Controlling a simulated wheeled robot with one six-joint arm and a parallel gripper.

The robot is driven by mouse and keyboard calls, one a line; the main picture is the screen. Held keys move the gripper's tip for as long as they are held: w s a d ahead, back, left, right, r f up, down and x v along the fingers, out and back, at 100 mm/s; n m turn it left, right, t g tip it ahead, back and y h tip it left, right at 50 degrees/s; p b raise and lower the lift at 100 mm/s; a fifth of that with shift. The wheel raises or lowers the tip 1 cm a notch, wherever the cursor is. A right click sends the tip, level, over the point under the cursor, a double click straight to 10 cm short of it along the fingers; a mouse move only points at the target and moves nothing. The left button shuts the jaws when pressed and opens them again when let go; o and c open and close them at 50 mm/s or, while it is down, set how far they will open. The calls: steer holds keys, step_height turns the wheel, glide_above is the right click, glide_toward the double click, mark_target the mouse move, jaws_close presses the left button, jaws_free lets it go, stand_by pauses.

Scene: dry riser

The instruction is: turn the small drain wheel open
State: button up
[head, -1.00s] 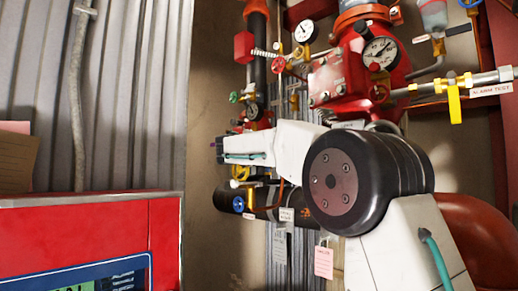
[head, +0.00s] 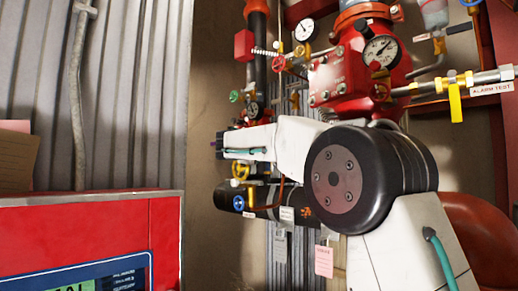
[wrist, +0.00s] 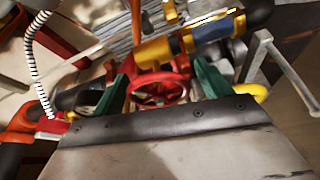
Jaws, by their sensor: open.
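In the wrist view a small red spoked handwheel (wrist: 160,90) sits between the two green fingers of my gripper (wrist: 166,84). The fingers are apart, one on each side of the wheel, and I see no clear grip on it. The wheel's lower part is hidden behind my gripper's dark front edge. No label shows which wheel is the drain wheel. In the head view my white arm reaches left across the pipework, and my fingers cannot be made out there. That view also shows a yellow wheel (head: 240,170), a blue wheel (head: 239,203) and a green wheel (head: 234,96).
A red valve body (head: 338,80) with a gauge (head: 381,50) stands behind my arm. A yellow lever (head: 455,103) hangs at right. A yellow-and-blue fitting (wrist: 185,42) lies just beyond the wheel. A red cabinet (head: 90,235) fills the lower left.

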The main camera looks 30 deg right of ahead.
steer(key=v, duration=0.7)
steer(key=shift+a, duration=0.15)
steer(key=shift+s, duration=0.1)
steer(key=s+a+m+h, duration=0.2)
steer(key=s+a+m, duration=0.3)
steer(key=s+a, duration=0.15)
steer(key=w+f+x, duration=0.1)
steer(key=f+x, duration=0.2)
steer(key=x, duration=1.3)
steer(key=shift+w+r, duration=0.3)
steer(key=shift+w, duration=0.15)
